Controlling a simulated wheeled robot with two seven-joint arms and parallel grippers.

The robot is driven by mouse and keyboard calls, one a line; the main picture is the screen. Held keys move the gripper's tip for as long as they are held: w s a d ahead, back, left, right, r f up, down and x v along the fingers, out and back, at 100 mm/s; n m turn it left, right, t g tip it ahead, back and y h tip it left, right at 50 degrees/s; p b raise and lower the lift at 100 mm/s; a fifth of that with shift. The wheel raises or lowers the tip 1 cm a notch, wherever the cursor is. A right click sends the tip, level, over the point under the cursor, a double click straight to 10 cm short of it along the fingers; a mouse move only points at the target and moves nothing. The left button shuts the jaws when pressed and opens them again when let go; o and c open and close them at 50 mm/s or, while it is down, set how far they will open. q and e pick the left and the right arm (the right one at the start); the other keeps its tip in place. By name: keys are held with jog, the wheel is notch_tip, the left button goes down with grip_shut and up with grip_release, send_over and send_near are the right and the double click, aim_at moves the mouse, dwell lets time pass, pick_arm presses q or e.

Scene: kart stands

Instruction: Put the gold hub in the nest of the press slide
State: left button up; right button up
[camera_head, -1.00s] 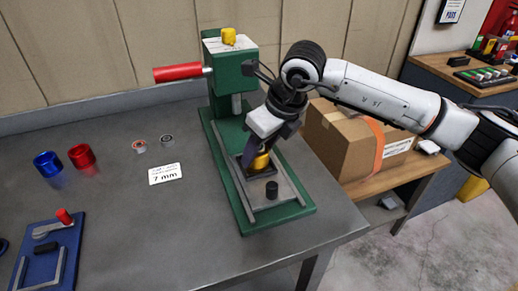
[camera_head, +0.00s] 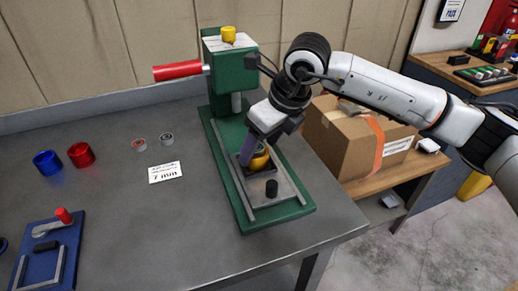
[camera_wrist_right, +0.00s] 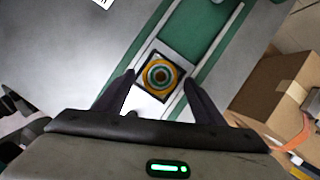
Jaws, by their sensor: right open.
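The gold hub (camera_head: 259,161) sits on the press slide (camera_head: 284,188) of the green press (camera_head: 232,75), inside the dark square nest. In the right wrist view the gold hub (camera_wrist_right: 159,75) shows from above as rings, framed by the dark nest (camera_wrist_right: 141,84). My right gripper (camera_head: 252,156) is just above and around the hub in the head view, and its far finger is hidden. In the right wrist view my right gripper (camera_wrist_right: 161,82) is open, with one finger on each side of the hub and gaps between. My left gripper is not in view.
A blue fixture (camera_head: 50,250) is at the front left. A cardboard box (camera_head: 350,140) stands right of the press.

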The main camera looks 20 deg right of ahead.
jog(key=v, duration=1)
jog(key=shift+b, duration=0.35)
